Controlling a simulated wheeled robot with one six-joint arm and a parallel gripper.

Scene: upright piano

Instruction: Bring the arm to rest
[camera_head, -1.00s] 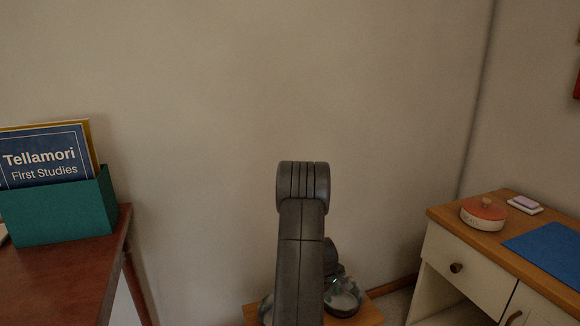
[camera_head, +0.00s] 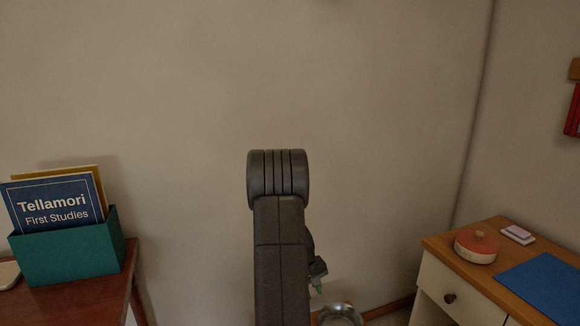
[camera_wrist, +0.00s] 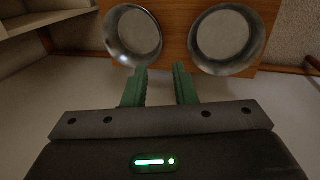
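My arm stands upright in the middle of the head view, its dark grey elbow at the top. My gripper (camera_wrist: 161,72) shows in the wrist view with two green fingers apart and nothing between them. In the head view only a small part of it shows beside the arm, with a green tip. Beyond the fingers, two metal bowls, a left one (camera_wrist: 133,36) and a right one (camera_wrist: 226,40), sit on a wooden surface (camera_wrist: 178,58). The fingers look clear of both.
At left, a teal box (camera_head: 66,250) with music books (camera_head: 56,205) stands on a reddish-brown wooden top (camera_head: 90,296). At right, a cabinet (camera_head: 450,275) carries an orange-lidded round container (camera_head: 477,246), a pink-and-white block (camera_head: 518,234) and a blue mat (camera_head: 548,284). A plain wall lies behind.

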